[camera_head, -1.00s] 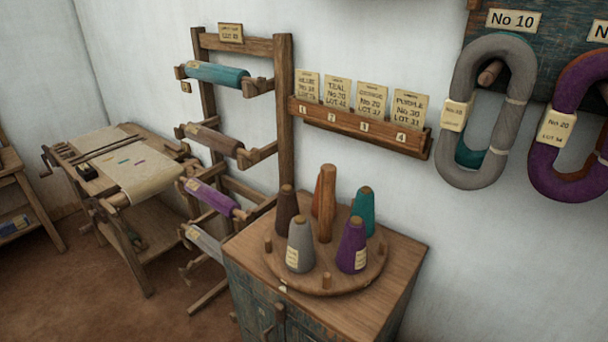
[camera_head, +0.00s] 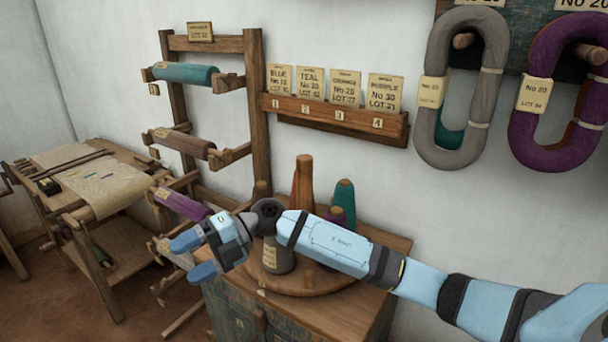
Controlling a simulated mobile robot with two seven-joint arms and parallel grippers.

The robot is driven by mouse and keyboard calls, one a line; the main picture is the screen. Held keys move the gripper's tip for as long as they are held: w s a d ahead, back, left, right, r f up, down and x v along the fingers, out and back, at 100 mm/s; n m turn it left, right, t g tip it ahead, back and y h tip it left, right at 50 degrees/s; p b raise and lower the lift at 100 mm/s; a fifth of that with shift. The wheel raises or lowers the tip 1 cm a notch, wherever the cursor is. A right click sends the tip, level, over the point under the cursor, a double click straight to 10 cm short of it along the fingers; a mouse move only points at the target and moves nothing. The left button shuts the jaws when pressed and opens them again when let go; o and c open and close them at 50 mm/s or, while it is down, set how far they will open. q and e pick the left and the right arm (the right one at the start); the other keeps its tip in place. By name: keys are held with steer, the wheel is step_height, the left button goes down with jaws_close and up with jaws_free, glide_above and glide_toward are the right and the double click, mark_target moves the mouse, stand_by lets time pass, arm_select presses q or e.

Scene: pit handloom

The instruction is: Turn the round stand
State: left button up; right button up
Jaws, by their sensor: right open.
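The round stand (camera_head: 305,288) is a wooden disc with a central post (camera_head: 304,188), sitting on a cabinet. A teal cone (camera_head: 344,196) stands at its back right, a grey cone (camera_head: 278,260) at its front left. My right arm reaches in from the right across the stand and hides much of the disc and cones. My right gripper (camera_head: 194,257) is open and empty, past the stand's left side; I cannot tell its height. My left gripper is out of view.
The cabinet (camera_head: 345,318) carries the stand close to the wall. A rack with yarn rolls (camera_head: 258,110) stands behind and left. A card rail (camera_head: 335,116) and hanging yarn hanks (camera_head: 460,90) are on the wall. A small loom table (camera_head: 105,195) is at the left.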

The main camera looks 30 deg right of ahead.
steer(key=w+d+r+n+t+h+b, duration=0.1)
steer(key=w+d+r+h+b, duration=0.1)
steer(key=w+d+h, duration=0.5)
steer(key=m+t+h+b, duration=0.35)
steer(key=m+h, duration=0.25)
steer(key=h, duration=0.5)
glide_toward(304, 158)
steer(key=shift+g, duration=0.35)
steer(key=x, duration=1.2)
steer(key=shift+w+d+f, duration=0.1)
steer(key=shift+w+d, duration=0.05)
steer(key=shift+w, duration=0.25)
steer(key=c, duration=1.3)
